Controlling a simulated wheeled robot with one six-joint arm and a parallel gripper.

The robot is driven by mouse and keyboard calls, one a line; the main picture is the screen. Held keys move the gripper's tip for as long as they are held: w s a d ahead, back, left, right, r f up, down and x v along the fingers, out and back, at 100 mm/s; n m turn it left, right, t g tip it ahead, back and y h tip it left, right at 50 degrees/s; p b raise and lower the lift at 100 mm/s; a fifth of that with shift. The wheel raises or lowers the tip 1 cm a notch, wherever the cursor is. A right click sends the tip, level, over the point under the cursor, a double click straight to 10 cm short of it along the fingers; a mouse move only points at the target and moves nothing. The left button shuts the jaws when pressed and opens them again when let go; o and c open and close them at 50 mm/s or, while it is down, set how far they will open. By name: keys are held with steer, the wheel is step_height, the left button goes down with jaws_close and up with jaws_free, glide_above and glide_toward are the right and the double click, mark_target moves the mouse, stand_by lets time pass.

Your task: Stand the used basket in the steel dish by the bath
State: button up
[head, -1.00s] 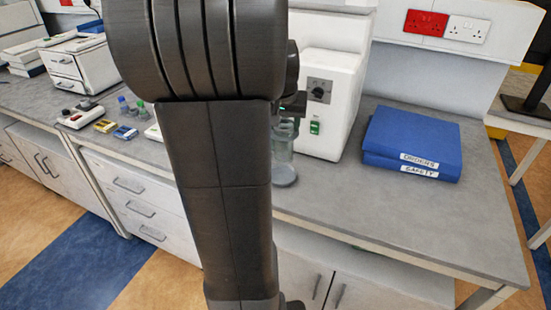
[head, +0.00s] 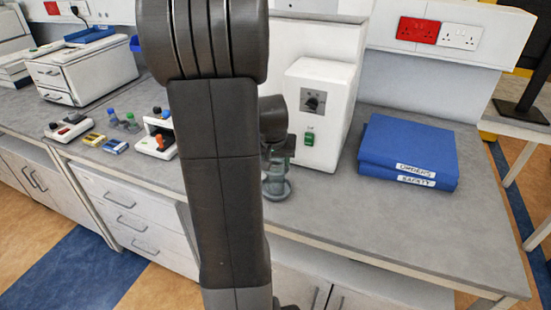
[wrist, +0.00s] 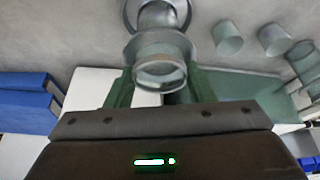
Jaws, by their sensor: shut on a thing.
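My gripper (wrist: 159,82) is shut on the used basket (wrist: 160,66), a small greyish cylinder with a wide rim, between its two green fingers. The steel dish (wrist: 130,12) is a round grey ring at the top of the wrist view, in line with the basket's far end. In the head view my gripper (head: 272,153) is low over the bench, beside the white bath (head: 315,125). The steel dish (head: 277,191) shows just under it. The basket is mostly hidden there, and I cannot tell whether it touches the dish.
Blue binders (head: 408,147) lie on the bench right of the bath. Several clear beakers (wrist: 228,38) show at the right of the wrist view. Small bottles (head: 128,122) and instruments stand at the left. The bench front right of the dish is clear.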

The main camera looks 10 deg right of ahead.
steer(key=shift+r, duration=0.1)
steer(key=o, duration=1.3)
steer(key=b+v, duration=0.1)
steer(key=v, duration=1.1)
steer(key=shift+a, duration=0.1)
